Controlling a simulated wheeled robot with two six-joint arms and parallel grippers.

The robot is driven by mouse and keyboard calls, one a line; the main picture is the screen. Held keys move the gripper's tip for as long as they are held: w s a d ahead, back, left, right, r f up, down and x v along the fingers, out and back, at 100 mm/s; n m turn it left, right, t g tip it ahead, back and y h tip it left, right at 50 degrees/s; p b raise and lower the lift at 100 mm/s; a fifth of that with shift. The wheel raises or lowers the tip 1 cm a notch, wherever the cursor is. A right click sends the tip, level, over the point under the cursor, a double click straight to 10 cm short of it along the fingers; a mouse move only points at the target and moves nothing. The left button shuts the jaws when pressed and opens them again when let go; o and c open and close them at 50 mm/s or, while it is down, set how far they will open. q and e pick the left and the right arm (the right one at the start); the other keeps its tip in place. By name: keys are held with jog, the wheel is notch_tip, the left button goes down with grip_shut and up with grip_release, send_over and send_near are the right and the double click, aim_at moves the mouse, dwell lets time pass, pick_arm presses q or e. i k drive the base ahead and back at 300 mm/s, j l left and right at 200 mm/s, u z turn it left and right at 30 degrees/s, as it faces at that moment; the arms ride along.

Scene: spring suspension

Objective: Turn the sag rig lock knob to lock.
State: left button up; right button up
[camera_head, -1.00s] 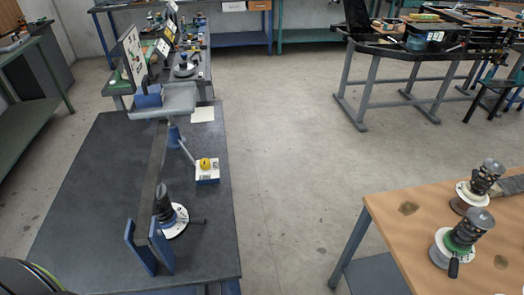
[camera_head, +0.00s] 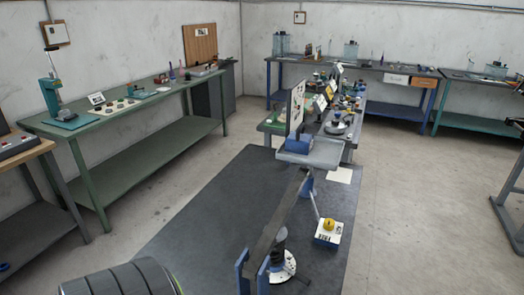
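The sag rig (camera_head: 277,222) stands on a dark grey table (camera_head: 205,212). It has a long dark beam, blue uprights at the near end and a grey tray (camera_head: 309,152) at the far end. A dark spring unit on a white round plate (camera_head: 288,268) sits beside the beam near the front. Right of the beam is a white box with a yellow knob (camera_head: 328,224) and a slim grey lever leaning beside it. The knob's lock position is too small to read.
A green workbench (camera_head: 140,150) with small parts stands at the left. More benches (camera_head: 385,75) line the back wall. The floor (camera_head: 410,200) right of the rig table is clear.

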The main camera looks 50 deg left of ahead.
aim_at(329, 224)
jog(key=u, duration=1.55)
